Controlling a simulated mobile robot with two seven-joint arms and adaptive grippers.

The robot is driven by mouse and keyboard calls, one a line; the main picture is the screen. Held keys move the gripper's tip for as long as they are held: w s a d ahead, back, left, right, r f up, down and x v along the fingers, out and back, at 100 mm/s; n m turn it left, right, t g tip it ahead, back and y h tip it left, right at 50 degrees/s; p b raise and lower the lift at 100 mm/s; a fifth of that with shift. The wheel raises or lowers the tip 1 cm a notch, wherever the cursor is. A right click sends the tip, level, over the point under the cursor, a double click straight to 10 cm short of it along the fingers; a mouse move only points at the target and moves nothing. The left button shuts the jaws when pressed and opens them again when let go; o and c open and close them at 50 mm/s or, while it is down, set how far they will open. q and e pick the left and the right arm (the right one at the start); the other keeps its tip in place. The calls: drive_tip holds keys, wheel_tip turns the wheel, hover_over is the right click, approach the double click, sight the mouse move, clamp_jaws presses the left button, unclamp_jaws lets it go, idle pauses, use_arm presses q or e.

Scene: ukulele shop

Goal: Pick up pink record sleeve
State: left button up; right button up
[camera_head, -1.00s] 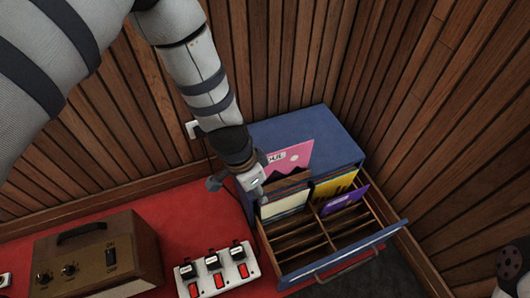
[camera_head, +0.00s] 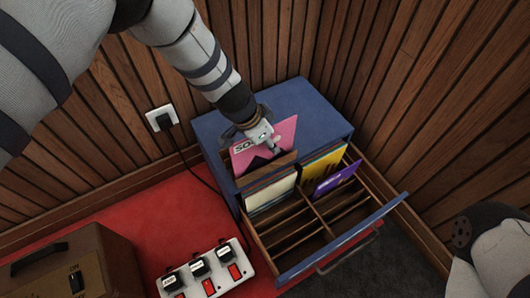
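The pink record sleeve (camera_head: 284,133) stands upright, slightly tilted, at the back of the left row of the open blue drawer, with dark lettering and a dark shape on it. My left gripper (camera_head: 252,138) is at its top edge, coming from above. One finger shows in front of the sleeve's face and the other lies farther left near its top edge. The fingers look apart, and I cannot tell whether they touch the sleeve. The gripper hides part of the sleeve's top. My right gripper is out of view; only part of my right arm shows at lower right.
The blue cabinet's drawer (camera_head: 346,246) is pulled out, with wooden dividers. It holds white sleeves (camera_head: 270,194), a yellow sleeve (camera_head: 322,166) and a purple sleeve (camera_head: 338,178). Wood-slat walls close the corner.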

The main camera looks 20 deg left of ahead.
use_arm(q)
drive_tip(key=shift+f, duration=0.25)
idle(0.5)
clamp_jaws()
